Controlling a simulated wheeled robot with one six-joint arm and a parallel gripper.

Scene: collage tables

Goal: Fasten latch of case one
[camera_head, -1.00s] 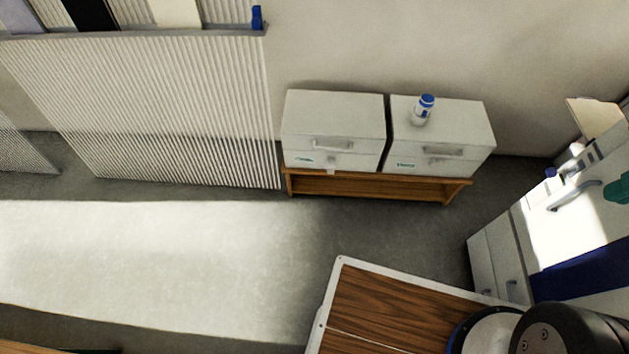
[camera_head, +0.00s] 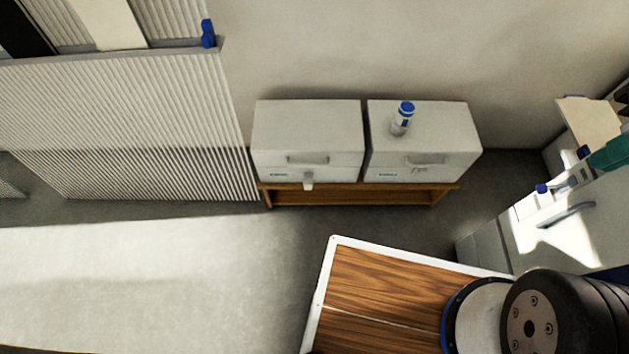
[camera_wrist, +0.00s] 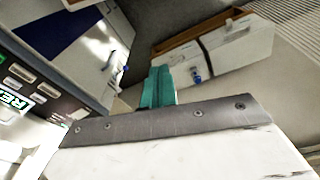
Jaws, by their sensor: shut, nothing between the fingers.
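Two pale box-shaped cases, a left case (camera_head: 306,135) and a right case (camera_head: 425,140), stand side by side on a low wooden bench. Each has a front handle and a small green label, too small to read, so I cannot tell which is case one. A small pale latch tab (camera_head: 308,181) hangs at the left case's lower front edge. A similar tab (camera_head: 420,169) shows on the right case's front. In the wrist view both cases appear upside down, the left one (camera_wrist: 242,45) at right. My gripper (camera_wrist: 158,88), with teal fingers, is shut and empty, apart from both cases.
A blue-capped bottle (camera_head: 402,118) stands on the right case. The wooden bench (camera_head: 350,198) has an open shelf. A ribbed panel (camera_head: 130,125) is at left, and a pale cabinet (camera_head: 530,225) with a handle at right. Floor (camera_head: 150,270) before the bench is clear.

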